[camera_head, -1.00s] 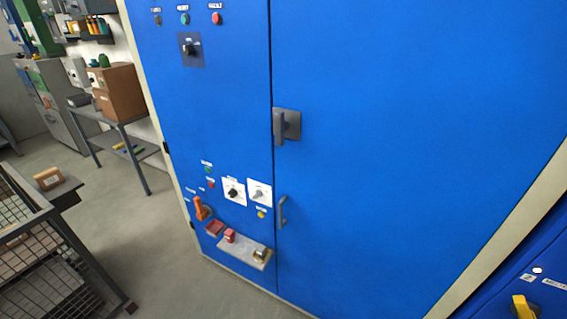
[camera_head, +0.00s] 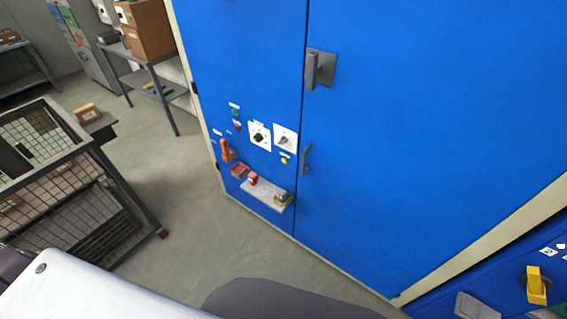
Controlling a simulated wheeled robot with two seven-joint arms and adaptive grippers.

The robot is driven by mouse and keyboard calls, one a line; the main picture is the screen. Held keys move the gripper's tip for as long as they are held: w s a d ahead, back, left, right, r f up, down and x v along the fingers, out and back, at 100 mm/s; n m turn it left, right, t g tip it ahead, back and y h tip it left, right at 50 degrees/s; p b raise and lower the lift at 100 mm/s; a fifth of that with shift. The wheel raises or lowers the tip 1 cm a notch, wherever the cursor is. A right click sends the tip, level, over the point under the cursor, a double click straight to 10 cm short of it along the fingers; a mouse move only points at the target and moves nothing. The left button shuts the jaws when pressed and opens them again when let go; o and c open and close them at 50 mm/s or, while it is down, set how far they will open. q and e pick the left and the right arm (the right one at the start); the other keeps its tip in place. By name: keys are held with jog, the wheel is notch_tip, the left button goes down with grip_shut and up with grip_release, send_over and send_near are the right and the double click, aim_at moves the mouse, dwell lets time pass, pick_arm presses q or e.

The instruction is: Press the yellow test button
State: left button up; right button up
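The yellow test button (camera_head: 284,161) is a small round button on the blue cabinet (camera_head: 400,130), below the right one of two white rotary-switch plates (camera_head: 285,139). It is left of a grey vertical handle (camera_head: 306,159) and above a small ledge. Nothing covers it. Neither of my grippers is in view; parts of my own arm or body fill the bottom left and bottom middle.
A small grey ledge (camera_head: 262,196) holds a red padlock-like piece and a brassy one. An orange handle (camera_head: 226,151) sticks out at its left. A wire-mesh cart (camera_head: 110,170) stands at left. Open floor (camera_head: 190,210) lies between cart and cabinet.

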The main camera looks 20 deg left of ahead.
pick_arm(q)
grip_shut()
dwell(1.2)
